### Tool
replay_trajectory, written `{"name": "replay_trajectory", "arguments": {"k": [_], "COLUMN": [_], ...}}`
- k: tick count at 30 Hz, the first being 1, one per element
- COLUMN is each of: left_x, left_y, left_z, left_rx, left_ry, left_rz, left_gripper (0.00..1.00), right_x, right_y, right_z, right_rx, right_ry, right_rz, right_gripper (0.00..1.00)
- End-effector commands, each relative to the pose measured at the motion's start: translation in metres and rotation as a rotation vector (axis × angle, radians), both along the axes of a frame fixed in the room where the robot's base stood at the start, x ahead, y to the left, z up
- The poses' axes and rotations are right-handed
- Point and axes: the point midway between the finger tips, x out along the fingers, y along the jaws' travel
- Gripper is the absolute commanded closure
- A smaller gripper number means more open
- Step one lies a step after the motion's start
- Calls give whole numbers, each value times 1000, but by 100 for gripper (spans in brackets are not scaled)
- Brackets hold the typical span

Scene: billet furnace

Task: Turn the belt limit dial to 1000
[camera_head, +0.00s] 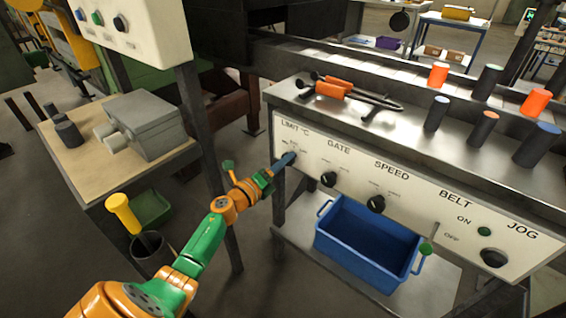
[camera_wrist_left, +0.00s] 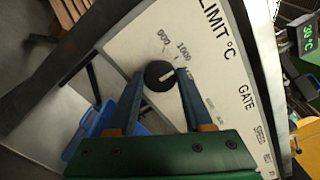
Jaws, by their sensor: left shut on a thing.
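The belt limit dial (camera_wrist_left: 159,74) is a round black knob with a white mark, under the "LIMIT °C" lettering on the white control panel (camera_head: 412,203). Numbers such as 900 and 1000 are printed around it. In the left wrist view the white mark points right and slightly up; I cannot tell exactly which number it meets. My left gripper (camera_head: 289,159) is at the panel's left end, and its fingers hide the dial in the head view. In the left wrist view its blue fingers (camera_wrist_left: 160,82) are shut on the dial, one on each side. My right gripper is not in view.
Black knobs for GATE (camera_head: 328,179) and SPEED (camera_head: 376,204) sit to the right on the panel. A blue crate (camera_head: 368,243) is on the shelf below. Orange-handled tongs (camera_head: 333,89) and several cylinders lie or stand on top. A side table (camera_head: 85,172) holds a grey box.

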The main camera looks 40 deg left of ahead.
Motion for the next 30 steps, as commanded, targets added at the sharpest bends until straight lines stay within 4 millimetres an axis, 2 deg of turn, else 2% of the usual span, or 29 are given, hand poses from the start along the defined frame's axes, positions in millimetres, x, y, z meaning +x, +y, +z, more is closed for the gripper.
{"name": "replay_trajectory", "arguments": {"k": [9, 10, 12, 13, 23, 30], "left_x": [0, 0, 0, 0, -5, -46], "left_y": [0, 0, 0, 0, 0, 3], "left_z": [-1, -1, -1, -1, -1, -1], "left_rx": [0, 0, 0, 0, 1, 1], "left_ry": [2, 2, 2, 2, 4, 5], "left_rz": [-1, -1, -1, -1, 0, -1], "left_gripper": [100, 41, 22, 19, 19, 19], "right_x": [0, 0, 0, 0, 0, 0], "right_y": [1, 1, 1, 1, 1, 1], "right_z": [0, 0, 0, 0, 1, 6], "right_rx": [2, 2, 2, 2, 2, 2], "right_ry": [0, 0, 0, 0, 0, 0], "right_rz": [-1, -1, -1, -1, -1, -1], "right_gripper": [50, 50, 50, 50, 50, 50]}}
